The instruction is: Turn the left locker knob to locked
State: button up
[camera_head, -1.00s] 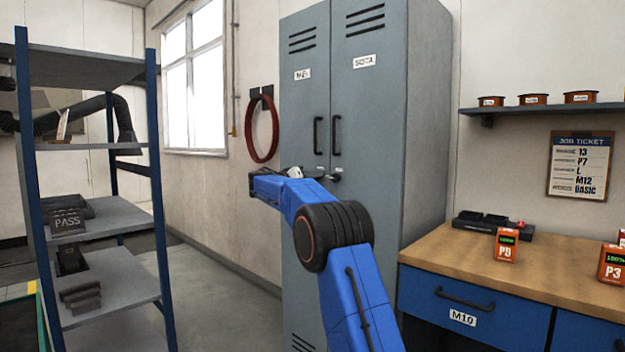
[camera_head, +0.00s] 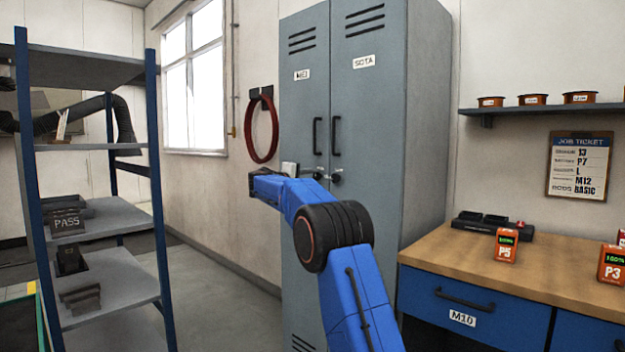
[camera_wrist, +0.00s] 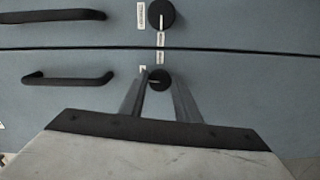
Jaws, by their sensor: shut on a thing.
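The grey locker (camera_head: 355,110) stands at the middle of the head view with two doors. My gripper (camera_wrist: 158,84) is shut on the black round knob (camera_wrist: 160,77) of the left door, the lower knob in the turned wrist view. The fingers sit on both sides of it. Its pale pointer mark lies nearly sideways in that view, toward a small label partly hidden by a finger. The right door's knob (camera_wrist: 161,14) has its pointer downward in the wrist view; it also shows in the head view (camera_head: 336,176). My forearm hides part of the left door.
Black door handles (camera_head: 318,136) stand out just above the knobs. A workbench (camera_head: 540,262) is at the right. A blue-post shelf rack (camera_head: 158,190) is at the left. A red hose (camera_head: 263,130) hangs left of the locker. Open floor lies between rack and locker.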

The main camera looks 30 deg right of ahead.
jog(key=shift+n, duration=0.6)
jog(key=shift+a, duration=0.1)
jog(key=o, duration=1)
jog(key=v, duration=1.7)
jog(key=shift+a, duration=0.15)
